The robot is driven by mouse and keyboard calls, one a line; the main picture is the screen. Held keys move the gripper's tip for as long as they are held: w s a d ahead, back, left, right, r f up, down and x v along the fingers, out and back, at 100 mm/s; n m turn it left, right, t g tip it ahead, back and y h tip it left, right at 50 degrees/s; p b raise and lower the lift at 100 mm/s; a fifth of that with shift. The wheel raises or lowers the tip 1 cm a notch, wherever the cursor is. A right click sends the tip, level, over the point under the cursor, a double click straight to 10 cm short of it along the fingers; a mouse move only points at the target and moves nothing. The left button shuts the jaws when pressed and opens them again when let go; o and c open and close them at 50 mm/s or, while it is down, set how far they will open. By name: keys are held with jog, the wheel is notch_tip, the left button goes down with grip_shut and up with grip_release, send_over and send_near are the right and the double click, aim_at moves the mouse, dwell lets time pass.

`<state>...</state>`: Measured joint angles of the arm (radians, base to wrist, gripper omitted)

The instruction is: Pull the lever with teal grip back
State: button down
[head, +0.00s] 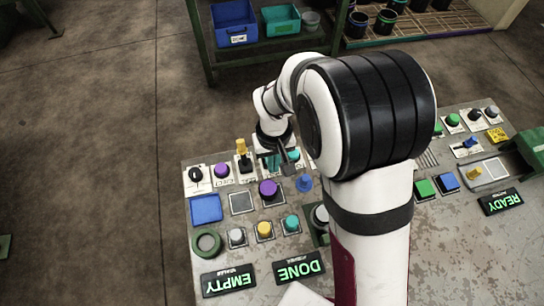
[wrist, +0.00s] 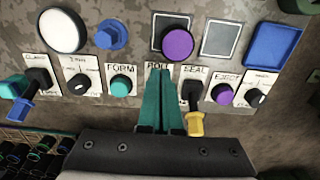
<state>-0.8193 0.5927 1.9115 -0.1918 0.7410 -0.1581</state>
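In the head view a teal part (head: 272,162), which looks like the lever's grip, shows beside the yellow-gripped lever (head: 241,147). My gripper (head: 288,163) is down at the far row of controls, right by this teal part. In the wrist view two long teal strips (wrist: 164,100) run close together from the dark gripper body up to the ROLL label (wrist: 160,68). I cannot clearly separate fingers from lever grip there. The lever's shaft is hidden, and whether the gripper is closed on the grip does not show.
In the wrist view the yellow-gripped SEAL lever (wrist: 195,122) stands close on the right and the teal FORM button (wrist: 121,85) on the left. A blue-gripped lever (wrist: 20,108) is at far left. A purple knob (wrist: 177,43) sits just above the strips.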

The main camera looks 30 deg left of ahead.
dwell(0.3)
jog(key=shift+w+a, duration=0.5)
jog(key=shift+a, duration=0.05)
jog(key=shift+w+a, duration=0.5)
jog(key=shift+w, duration=0.05)
jog(key=shift+w+a, duration=0.15)
dwell(0.4)
jog(key=shift+w+a, duration=0.3)
jog(key=shift+a, duration=0.05)
jog(key=shift+d, duration=0.1)
